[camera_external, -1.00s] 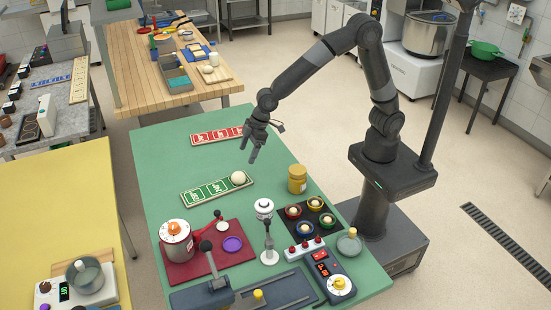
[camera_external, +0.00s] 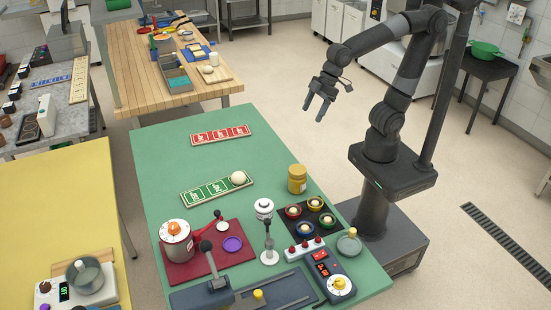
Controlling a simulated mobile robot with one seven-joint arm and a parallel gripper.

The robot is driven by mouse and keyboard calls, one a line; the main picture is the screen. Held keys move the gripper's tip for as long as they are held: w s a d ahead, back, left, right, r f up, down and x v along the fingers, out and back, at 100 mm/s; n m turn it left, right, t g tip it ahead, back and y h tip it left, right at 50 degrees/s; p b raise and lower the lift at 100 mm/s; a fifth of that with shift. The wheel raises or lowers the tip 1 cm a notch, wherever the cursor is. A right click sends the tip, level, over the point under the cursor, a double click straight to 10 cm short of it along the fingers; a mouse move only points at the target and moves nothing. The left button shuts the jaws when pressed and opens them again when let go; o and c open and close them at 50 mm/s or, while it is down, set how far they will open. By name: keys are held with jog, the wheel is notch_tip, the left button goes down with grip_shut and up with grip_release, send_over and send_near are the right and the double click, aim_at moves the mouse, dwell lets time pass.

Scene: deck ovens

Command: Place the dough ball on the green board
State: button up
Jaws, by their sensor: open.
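The white dough ball (camera_external: 238,178) rests on the right end of the green board (camera_external: 207,192), which has white-framed panels and lies on the green table. My gripper (camera_external: 314,111) is open and empty. It is raised, up and to the right of the ball and clear of it, out past the table's right edge in the picture.
A red board (camera_external: 220,135) lies farther back on the green table (camera_external: 165,160). A yellow jar (camera_external: 297,179) and a dark tray with several small bowls (camera_external: 314,204) stand to the right. A red mat with a pot (camera_external: 176,240) and several devices fill the front.

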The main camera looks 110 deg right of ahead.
jog(key=s+a, duration=0.1)
jog(key=s, duration=1)
